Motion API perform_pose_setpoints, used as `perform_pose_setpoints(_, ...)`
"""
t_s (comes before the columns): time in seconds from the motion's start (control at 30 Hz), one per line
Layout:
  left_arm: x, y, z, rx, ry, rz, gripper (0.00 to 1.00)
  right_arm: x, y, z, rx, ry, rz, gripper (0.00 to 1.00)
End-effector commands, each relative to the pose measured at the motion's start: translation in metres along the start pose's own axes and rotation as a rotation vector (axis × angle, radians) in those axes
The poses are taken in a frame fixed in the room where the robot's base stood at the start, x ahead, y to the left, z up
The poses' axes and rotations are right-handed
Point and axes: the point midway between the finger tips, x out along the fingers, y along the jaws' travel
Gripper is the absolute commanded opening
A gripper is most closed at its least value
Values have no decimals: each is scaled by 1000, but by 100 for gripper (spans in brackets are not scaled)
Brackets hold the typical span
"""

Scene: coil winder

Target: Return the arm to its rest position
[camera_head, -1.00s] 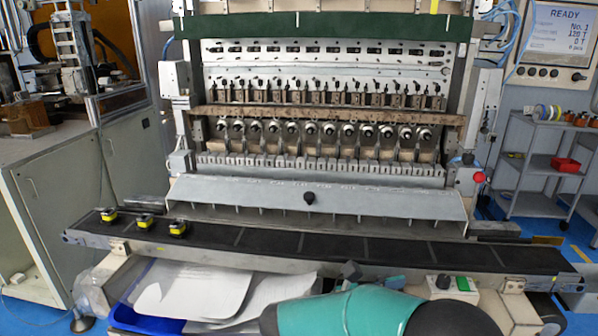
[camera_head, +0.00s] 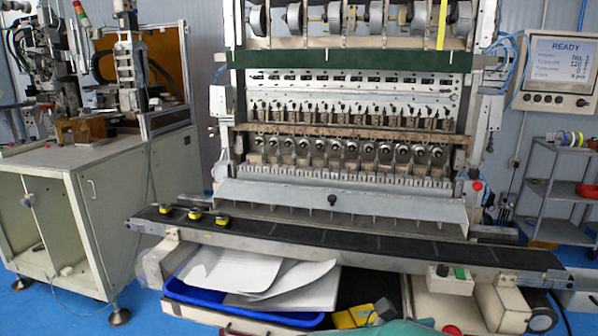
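Only a sliver of one of my arms, a teal link (camera_head: 405,328), shows at the bottom edge of the head view, right of centre. Neither gripper is in the picture, so what the hands hold is hidden. The coil winder (camera_head: 345,140) stands ahead with its row of spindles. Its dark conveyor belt (camera_head: 330,236) runs across the front. Three small yellow-and-black coil parts (camera_head: 195,214) sit on the belt's left end.
A blue tray (camera_head: 190,294) with white sheets lies below the belt. A yellow object (camera_head: 352,317) is near the arm. A cabinet (camera_head: 85,200) stands left, a grey cart (camera_head: 560,190) right. A screen (camera_head: 556,62) reads READY. Blue floor shows at lower left.

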Motion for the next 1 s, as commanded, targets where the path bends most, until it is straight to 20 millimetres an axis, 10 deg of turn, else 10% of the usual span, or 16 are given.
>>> perform_pose_setpoints(0.37,-15,6,0,0,1,0,40,20,-25,-99,-83,347,-43,52)
perform_pose_setpoints(0.57,-28,10,0,0,2,0,40,11,-70,-178,-86,665,-168,52)
perform_pose_setpoints(0.8,-53,19,0,0,2,0,40,-64,-160,-271,137,1201,-614,52)
perform_pose_setpoints(1.0,-72,26,0,0,2,0,40,-130,-187,-292,568,1437,-1115,52)
